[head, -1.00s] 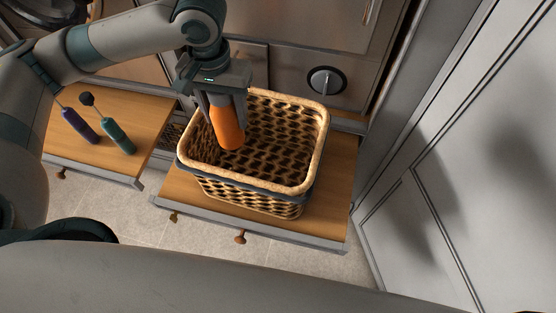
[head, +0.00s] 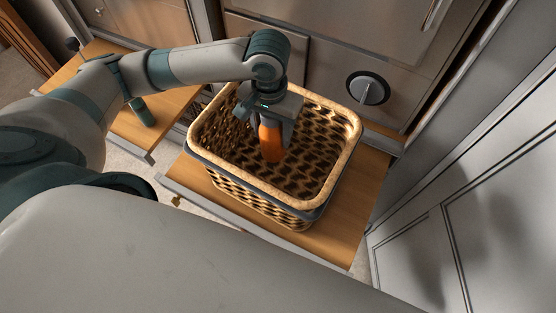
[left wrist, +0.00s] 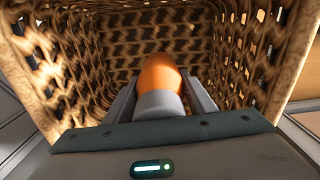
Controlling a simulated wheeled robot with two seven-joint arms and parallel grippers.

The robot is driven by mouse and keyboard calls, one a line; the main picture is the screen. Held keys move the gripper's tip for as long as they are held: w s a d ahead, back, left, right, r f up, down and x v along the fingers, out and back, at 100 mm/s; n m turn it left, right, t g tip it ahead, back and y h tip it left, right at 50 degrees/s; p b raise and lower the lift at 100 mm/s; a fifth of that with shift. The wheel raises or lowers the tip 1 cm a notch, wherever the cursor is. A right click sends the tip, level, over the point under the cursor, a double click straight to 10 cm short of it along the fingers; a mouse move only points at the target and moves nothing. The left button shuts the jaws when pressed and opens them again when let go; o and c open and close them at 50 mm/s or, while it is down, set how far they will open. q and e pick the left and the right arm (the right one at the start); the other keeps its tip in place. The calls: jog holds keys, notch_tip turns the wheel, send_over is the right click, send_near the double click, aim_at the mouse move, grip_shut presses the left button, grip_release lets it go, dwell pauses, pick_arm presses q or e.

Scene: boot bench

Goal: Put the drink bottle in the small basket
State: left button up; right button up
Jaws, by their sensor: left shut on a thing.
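The drink bottle (head: 271,142) is orange with a grey end, which shows in the left wrist view (left wrist: 158,80). My left gripper (head: 272,124) is shut on it, pointing down into the small basket (head: 340,180). The basket is woven, brown and dark, with a pale rim, and stands on a wooden bench top. The bottle is inside the basket's opening, below the rim level, with wicker walls around it in the left wrist view. I cannot tell whether its lower end touches the basket floor. My right gripper is not in view.
The basket stands on a wooden bench top (head: 356,222) with a bare strip at its front and right. Another wooden surface (head: 178,108) at the left holds a green-handled tool (head: 142,110). A metal front with a round dial (head: 368,88) is behind, and grey panels are at the right.

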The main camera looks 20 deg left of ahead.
aim_at(268, 155)
pick_arm(q)
jog(key=f+b, duration=0.1)
jog(key=f, duration=0.1)
jog(key=s+f, duration=0.1)
jog(key=f, duration=0.2)
jog(key=s+f+b, duration=0.1)
jog(key=f, duration=0.2)
jog(key=shift+a+b, duration=0.2)
jog(key=shift+b, duration=0.1)
